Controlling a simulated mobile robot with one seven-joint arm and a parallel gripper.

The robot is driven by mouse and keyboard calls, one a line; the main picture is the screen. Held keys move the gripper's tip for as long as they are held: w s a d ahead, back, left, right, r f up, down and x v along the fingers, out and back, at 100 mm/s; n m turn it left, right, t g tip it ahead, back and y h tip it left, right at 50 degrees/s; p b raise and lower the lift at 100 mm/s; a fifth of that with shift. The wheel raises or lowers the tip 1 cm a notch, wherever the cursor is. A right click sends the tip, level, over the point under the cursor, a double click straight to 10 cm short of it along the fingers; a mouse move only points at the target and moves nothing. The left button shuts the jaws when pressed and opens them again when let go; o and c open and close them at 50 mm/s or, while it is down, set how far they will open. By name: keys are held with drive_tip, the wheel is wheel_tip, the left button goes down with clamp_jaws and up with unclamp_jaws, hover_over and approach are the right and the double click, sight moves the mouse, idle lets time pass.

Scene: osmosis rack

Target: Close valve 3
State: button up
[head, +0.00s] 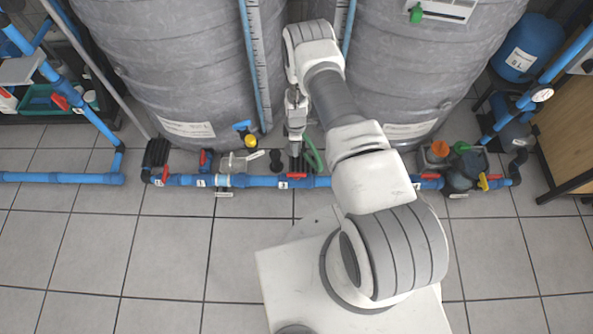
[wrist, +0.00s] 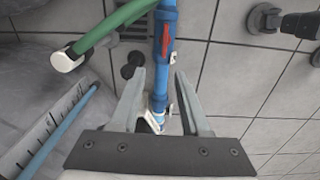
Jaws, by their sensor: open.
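A blue pipe (head: 265,182) runs left to right along the floor in front of the tanks. The label 3 (head: 284,185) is on it, just below my gripper in the head view. A small red valve handle (head: 297,175) sits by this label, partly hidden by my gripper. In the wrist view a red handle (wrist: 166,38) lies roughly along the blue pipe (wrist: 160,85), beyond my fingertips; I take it to be valve 3. My gripper (wrist: 160,74) is open and empty, with its fingers on either side of the pipe in that view. It also shows in the head view (head: 295,150).
Two large grey tanks (head: 180,75) stand behind the pipe. A green hose (head: 312,152) lies close to my gripper. Other red handles (head: 160,182) and a yellow one (head: 483,182) are along the pipe. The tiled floor (head: 170,255) in front is clear.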

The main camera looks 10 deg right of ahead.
sight(296, 173)
drive_tip(key=f+b, duration=0.2)
drive_tip(key=f, duration=0.4)
drive_tip(key=f+b, duration=0.3)
drive_tip(key=f, duration=0.3)
drive_tip(key=s+f+b, duration=0.1)
drive_tip(key=f+b, duration=0.1)
drive_tip(key=f, duration=0.5)
drive_tip(key=shift+f, duration=0.1)
clamp_jaws()
